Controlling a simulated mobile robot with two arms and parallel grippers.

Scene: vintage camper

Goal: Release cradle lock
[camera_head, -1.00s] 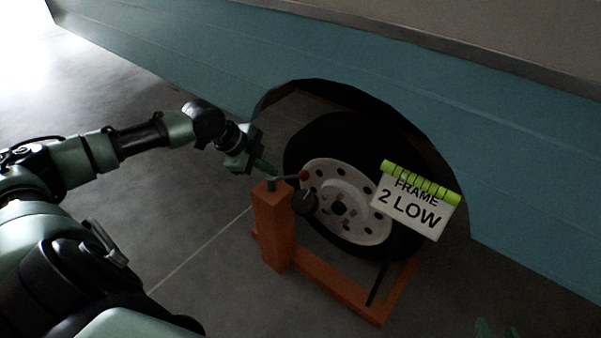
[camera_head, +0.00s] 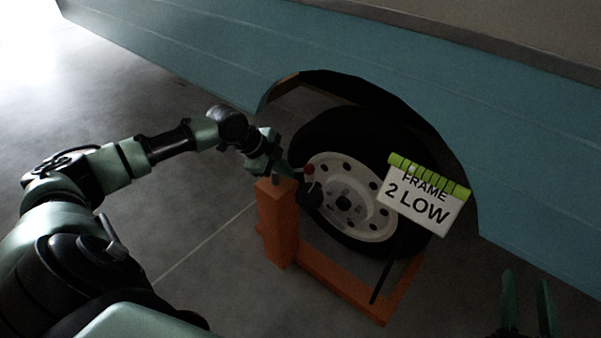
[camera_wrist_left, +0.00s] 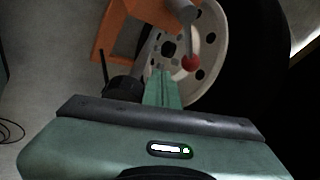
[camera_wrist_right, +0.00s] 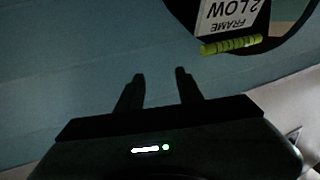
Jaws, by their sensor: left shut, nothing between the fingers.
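An orange wheel cradle (camera_head: 278,225) holds the camper's wheel (camera_head: 352,195). A lock lever with a red ball knob (camera_head: 309,169) sits at the top of its post. The left wrist view shows the grey lever (camera_wrist_left: 187,18) and red knob (camera_wrist_left: 191,63) close up. My left gripper (camera_head: 289,173) is shut and empty, just above the post and beside the lever. Its fingers (camera_wrist_left: 163,88) point past the knob's left side; I cannot tell whether they touch the lever. My right gripper (camera_head: 528,285) is open and empty at the lower right; its parted fingers show in the right wrist view (camera_wrist_right: 158,90).
A sign reading "FRAME 2 LOW" (camera_head: 418,205) stands on a black stake in front of the wheel. The blue camper side (camera_head: 190,50) runs behind and above. A black round part (camera_head: 310,195) sits by the post. Floor on the left is clear.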

